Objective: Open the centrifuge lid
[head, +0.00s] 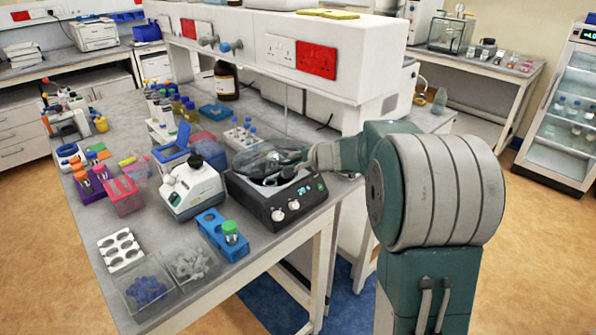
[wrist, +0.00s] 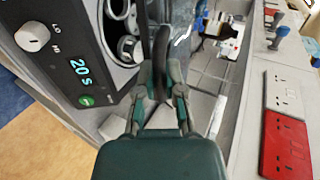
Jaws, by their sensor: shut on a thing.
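The centrifuge (head: 285,205) is a dark box with a light top, two white knobs and a small display, standing at the right edge of the bench. Its smoky see-through lid (head: 262,158) shows over the top; I cannot tell exactly how far it is tilted. My gripper (head: 302,165) is at the right side of the lid. In the wrist view, my gripper (wrist: 161,88) is shut on the dark curved edge of the lid (wrist: 162,48). The rotor with its round holes (wrist: 127,45) shows left of that edge, and the display (wrist: 81,72) reads 20 s.
A white and grey instrument (head: 190,188) stands just left of the centrifuge. A blue rack with a green-capped tube (head: 222,235) is in front. A white tube rack (head: 240,137) is behind it. The white shelf unit with red sockets (head: 316,57) rises at the back.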

